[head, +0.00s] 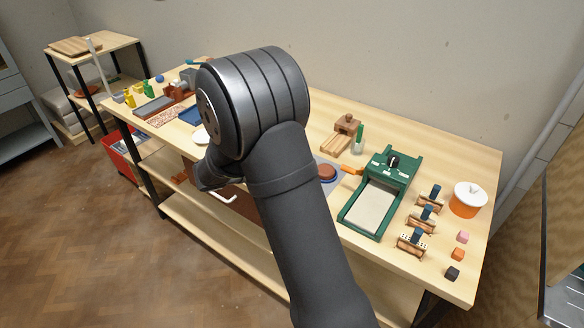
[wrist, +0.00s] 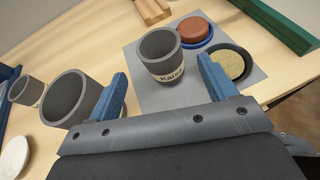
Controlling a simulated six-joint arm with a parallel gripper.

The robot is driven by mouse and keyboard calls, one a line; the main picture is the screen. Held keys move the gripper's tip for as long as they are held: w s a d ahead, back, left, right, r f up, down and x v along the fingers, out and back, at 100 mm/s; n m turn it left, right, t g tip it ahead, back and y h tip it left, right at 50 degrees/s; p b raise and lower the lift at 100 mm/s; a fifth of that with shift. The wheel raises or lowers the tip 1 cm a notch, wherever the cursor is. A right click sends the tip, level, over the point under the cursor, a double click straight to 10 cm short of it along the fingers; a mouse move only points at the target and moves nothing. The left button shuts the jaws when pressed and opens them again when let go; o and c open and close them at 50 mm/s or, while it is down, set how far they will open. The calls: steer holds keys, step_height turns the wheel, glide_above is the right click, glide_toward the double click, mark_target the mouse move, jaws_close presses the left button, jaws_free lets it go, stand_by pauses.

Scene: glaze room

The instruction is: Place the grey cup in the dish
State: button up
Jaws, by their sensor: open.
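In the wrist view a grey cup (wrist: 166,67) with a pale lettered band stands upright on a grey mat (wrist: 150,97). My gripper (wrist: 161,69) is open and empty, its blue fingers apart in front of the cup, one to each side in the picture. Two more grey cups, a large one (wrist: 62,104) and a smaller one (wrist: 38,92), stand left of the left finger. A white dish (wrist: 14,158) shows partly at the lower left; I cannot tell whether it is the task's dish. In the head view my arm hides the cups and gripper.
The head view shows a green press (head: 381,190), wooden stamps (head: 416,240) and an orange pot (head: 466,205) to the right.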

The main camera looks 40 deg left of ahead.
steer(key=x, duration=0.8)
steer(key=shift+w+d+f, duration=0.15)
steer(key=shift+w+f, duration=0.05)
steer(key=shift+f, duration=0.15)
steer(key=c, duration=1.2)
steer(key=shift+c, duration=0.2)
steer(key=shift+r, duration=0.1)
